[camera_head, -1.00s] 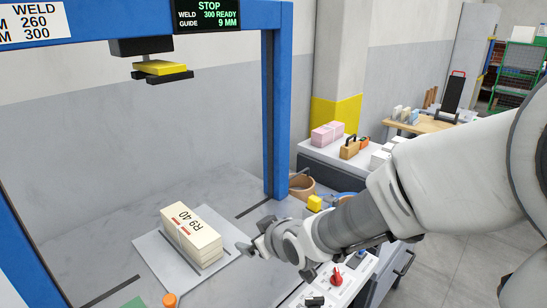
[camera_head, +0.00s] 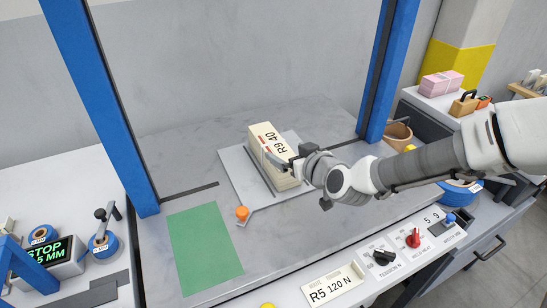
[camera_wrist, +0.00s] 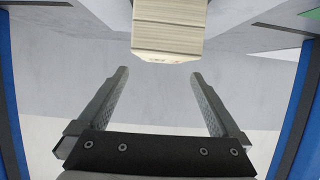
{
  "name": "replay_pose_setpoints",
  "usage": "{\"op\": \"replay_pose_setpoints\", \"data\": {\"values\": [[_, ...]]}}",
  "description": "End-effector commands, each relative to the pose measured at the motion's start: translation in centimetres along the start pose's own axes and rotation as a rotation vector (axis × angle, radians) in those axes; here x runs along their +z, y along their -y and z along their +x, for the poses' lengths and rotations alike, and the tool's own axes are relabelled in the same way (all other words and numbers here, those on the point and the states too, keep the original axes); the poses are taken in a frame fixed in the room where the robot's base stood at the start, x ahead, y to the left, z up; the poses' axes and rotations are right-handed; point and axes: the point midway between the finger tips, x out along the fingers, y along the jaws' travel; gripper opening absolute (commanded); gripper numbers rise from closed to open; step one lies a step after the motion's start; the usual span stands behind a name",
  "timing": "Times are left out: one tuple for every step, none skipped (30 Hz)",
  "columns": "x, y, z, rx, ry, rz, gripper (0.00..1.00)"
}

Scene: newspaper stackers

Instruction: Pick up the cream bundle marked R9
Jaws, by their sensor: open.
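The cream bundle marked R9 (camera_head: 262,139) lies on a grey plate (camera_head: 236,170) under the blue frame, with "R9 40" on its top. In the wrist view, the end of the bundle (camera_wrist: 168,28) shows at the top, its layered sheets visible, ahead of the fingertips. My gripper (camera_head: 291,166) is at the bundle's right side in the head view and hides part of it. In the wrist view my gripper (camera_wrist: 159,73) is open and empty, with the bundle beyond the fingers and slightly right of centre.
Blue posts (camera_head: 98,105) stand either side of the plate. An orange knob (camera_head: 242,213) sits at the plate's front corner. A green mat (camera_head: 206,245) lies front left. A control panel (camera_head: 400,250) runs along the front. A pink bundle (camera_head: 441,84) is on the right-hand bench.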

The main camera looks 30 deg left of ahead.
Motion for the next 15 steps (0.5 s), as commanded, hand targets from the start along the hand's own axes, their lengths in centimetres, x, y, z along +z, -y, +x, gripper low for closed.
{"op": "replay_pose_setpoints", "data": {"values": [[0.1, 0.1, 1.1, -0.003, -0.001, 0.001, 1.00], [0.1, 0.2, 1.6, -0.003, -0.001, 0.002, 1.00], [0.1, 0.1, 2.2, -0.002, 0.000, 0.002, 1.00], [0.1, 0.1, 2.7, -0.002, -0.001, 0.002, 1.00], [0.1, 0.1, 3.0, -0.002, -0.001, 0.002, 1.00], [0.0, 0.1, 3.4, -0.001, -0.001, 0.000, 1.00], [0.0, 0.1, 3.6, -0.001, -0.001, 0.000, 1.00], [0.0, 0.1, 3.8, -0.001, 0.000, 0.001, 1.00], [0.0, 0.1, 4.0, 0.000, 0.000, 0.001, 1.00], [0.0, 0.0, 4.1, 0.000, 0.000, 0.001, 1.00], [0.0, 0.0, 4.3, 0.000, 0.000, 0.000, 1.00], [0.1, 0.1, 4.7, -0.001, 0.000, 0.000, 1.00], [0.1, 0.2, 5.0, -0.002, 0.000, 0.001, 1.00], [0.1, 0.2, 5.5, -0.002, 0.000, 0.002, 1.00], [0.2, 0.3, 6.1, -0.002, 0.001, 0.002, 1.00]]}}
